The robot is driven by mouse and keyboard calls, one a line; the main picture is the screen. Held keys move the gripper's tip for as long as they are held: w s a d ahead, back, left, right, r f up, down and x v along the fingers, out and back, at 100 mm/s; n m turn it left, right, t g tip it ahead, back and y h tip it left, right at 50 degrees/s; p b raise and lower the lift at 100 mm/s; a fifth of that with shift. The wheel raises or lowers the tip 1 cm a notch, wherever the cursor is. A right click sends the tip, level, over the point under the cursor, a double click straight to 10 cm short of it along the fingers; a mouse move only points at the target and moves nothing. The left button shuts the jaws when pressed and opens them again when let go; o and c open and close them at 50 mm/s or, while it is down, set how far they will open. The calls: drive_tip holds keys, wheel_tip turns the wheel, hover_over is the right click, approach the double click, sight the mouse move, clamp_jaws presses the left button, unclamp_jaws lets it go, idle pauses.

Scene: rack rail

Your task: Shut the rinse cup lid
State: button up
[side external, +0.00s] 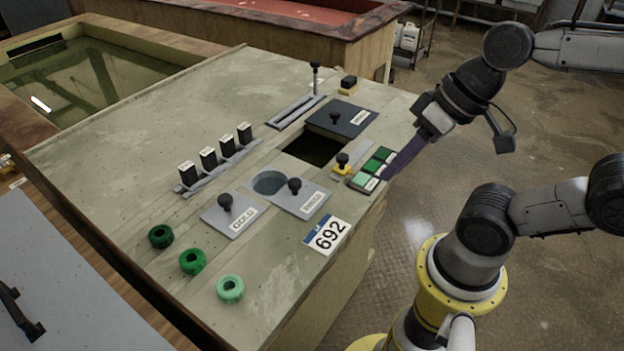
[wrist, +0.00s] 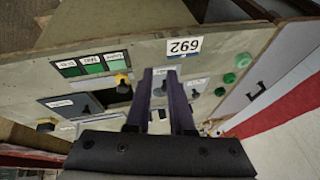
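The rinse cup lid (side external: 285,201) is a flat grey plate with a black knob and a white label that seems to read RINSE. It lies to the right of the round cup opening (side external: 268,183), which is mostly uncovered in the side view. In the wrist view a grey lid with a dark knob, seemingly the rinse lid (wrist: 160,82), shows between my fingers. In the wrist view my gripper (wrist: 160,71) is open and empty.
A dark lid (side external: 352,110) stands beside a square black opening (side external: 310,150). A yellow-based knob (side external: 342,168), green tiles (side external: 372,168), black switches (side external: 208,158) and green rings (side external: 193,262) are on the bench.

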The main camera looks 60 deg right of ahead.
drive_tip(key=shift+w+a+f+m+y, duration=0.2)
drive_tip(key=shift+a+m+y, duration=0.25)
drive_tip(key=shift+m, duration=0.45)
drive_tip(key=shift+c, duration=1.2)
drive_tip(key=shift+w+a+m+y, duration=0.2)
drive_tip(key=shift+a+m+y, duration=0.15)
drive_tip(key=shift+m, duration=0.45)
clamp_jaws()
drive_tip(key=m+t, duration=0.2)
drive_tip(key=m, duration=0.6)
approach(316, 195)
drive_tip(key=x, duration=0.3)
drive_tip(key=shift+w+a+f, duration=0.1)
drive_tip(key=shift+w+a, duration=0.15)
drive_tip(key=w, duration=0.1)
drive_tip(key=w+a, duration=0.1)
drive_tip(key=shift+w+a+f, duration=0.1)
drive_tip(key=shift+w, duration=0.2)
drive_tip(key=shift+w+a, duration=0.2)
drive_tip(key=shift+w, duration=0.25)
